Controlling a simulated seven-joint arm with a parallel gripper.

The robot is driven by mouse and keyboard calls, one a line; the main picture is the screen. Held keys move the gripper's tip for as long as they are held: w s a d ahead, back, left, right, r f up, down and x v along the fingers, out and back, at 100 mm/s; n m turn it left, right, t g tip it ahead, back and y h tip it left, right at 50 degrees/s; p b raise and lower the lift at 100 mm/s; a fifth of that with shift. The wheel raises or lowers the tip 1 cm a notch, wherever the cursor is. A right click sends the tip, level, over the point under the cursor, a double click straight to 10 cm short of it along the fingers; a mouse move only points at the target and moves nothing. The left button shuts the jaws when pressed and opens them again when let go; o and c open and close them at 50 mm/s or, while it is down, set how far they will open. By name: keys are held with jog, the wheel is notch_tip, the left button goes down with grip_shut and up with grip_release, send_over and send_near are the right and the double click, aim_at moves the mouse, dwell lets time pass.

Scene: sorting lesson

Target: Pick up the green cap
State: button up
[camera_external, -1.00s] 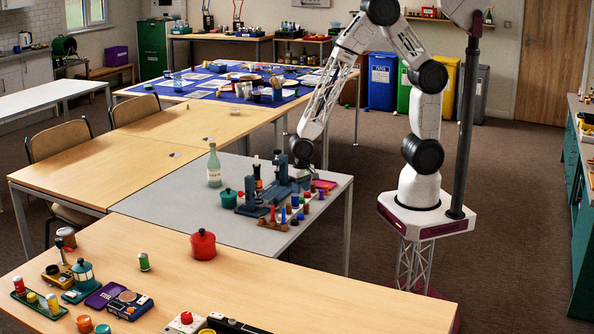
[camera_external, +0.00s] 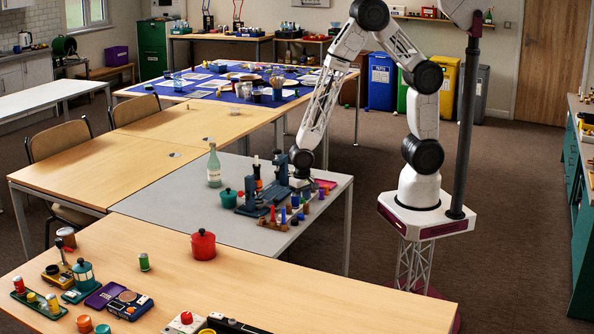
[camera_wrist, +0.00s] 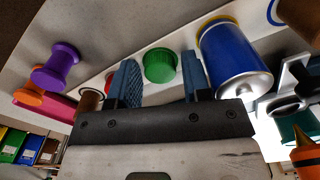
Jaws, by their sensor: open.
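The green cap (camera_wrist: 160,67) is a short, ribbed round cap in the wrist view. It shows between the two blue-grey fingers of my gripper (camera_wrist: 159,60), with a gap on each side. My gripper is open and holds nothing. How far the fingertips are from the cap in depth is not clear. In the external view my gripper (camera_external: 299,182) is low over the grey table (camera_external: 180,205), near its right side, among small objects. I cannot clearly make out the cap there.
In the wrist view a blue cylinder (camera_wrist: 235,58) stands close to the right finger. A purple spool (camera_wrist: 57,67) and an orange one (camera_wrist: 28,98) are to the left. In the external view a blue-grey device (camera_external: 251,203) and a green bottle (camera_external: 214,167) stand left of my gripper.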

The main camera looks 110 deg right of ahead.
aim_at(303, 199)
jog(key=c, duration=0.7)
jog(key=shift+r, duration=0.1)
jog(key=shift+r, duration=0.6)
jog(key=shift+s+r, duration=0.25)
jog(key=shift+r, duration=0.9)
jog(key=s, duration=0.5)
jog(key=s+a+r, duration=0.1)
jog(key=s, duration=0.4)
jog(key=s+a, duration=0.1)
jog(key=s, duration=0.4)
jog(key=shift+s+a+r, duration=0.15)
jog(key=shift+a, duration=0.1)
